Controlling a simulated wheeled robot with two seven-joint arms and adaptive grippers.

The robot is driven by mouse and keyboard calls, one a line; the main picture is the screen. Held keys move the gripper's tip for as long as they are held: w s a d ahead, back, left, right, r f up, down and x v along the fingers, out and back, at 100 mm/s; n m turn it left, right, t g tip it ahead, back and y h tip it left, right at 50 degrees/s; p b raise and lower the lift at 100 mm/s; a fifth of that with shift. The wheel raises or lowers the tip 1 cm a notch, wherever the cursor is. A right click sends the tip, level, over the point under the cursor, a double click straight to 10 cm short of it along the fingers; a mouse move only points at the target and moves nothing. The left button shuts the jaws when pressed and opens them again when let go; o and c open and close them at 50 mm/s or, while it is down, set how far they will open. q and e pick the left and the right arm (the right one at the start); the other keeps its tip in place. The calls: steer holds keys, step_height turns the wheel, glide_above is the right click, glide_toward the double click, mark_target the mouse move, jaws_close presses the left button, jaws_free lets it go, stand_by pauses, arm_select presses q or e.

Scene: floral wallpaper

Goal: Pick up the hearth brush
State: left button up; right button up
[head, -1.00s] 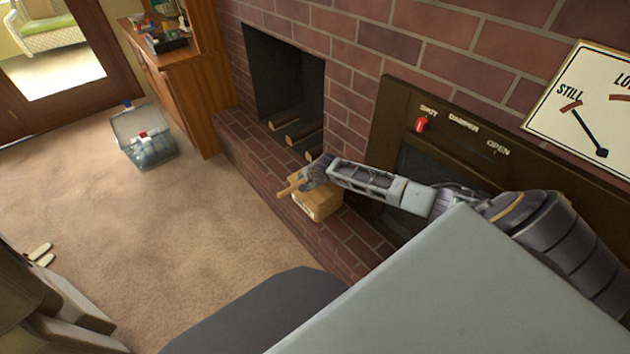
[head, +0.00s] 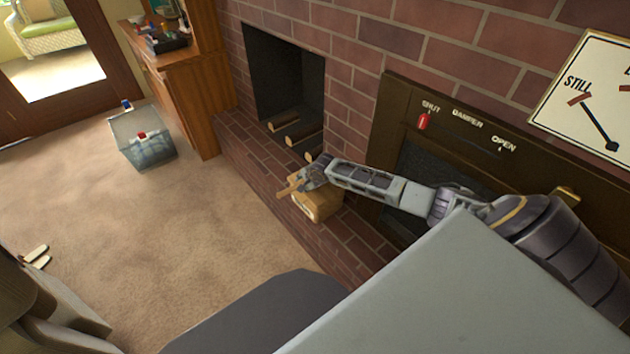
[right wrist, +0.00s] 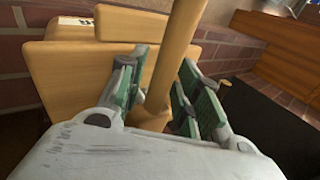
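The hearth brush shows as a pale wooden handle (right wrist: 176,62) running upright between the fingers in the right wrist view. In the head view its end (head: 286,191) sticks out left of the gripper. No bristles can be made out. My right gripper (head: 304,183) is over a wooden box (head: 318,209) on the brick hearth. In the right wrist view its green-padded fingers (right wrist: 158,95) stand close on both sides of the handle and appear shut on it. The box's boards (right wrist: 80,75) are just behind and left of the fingers.
The brick hearth (head: 262,170) runs along the wall below a firebox with logs (head: 300,133). A clear bin (head: 142,145) stands on the carpet near a wooden cabinet (head: 200,100). A dark damper panel (head: 420,150) is behind my arm. Open carpet lies to the left.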

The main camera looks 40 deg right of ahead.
stand_by(0.6)
jaws_close()
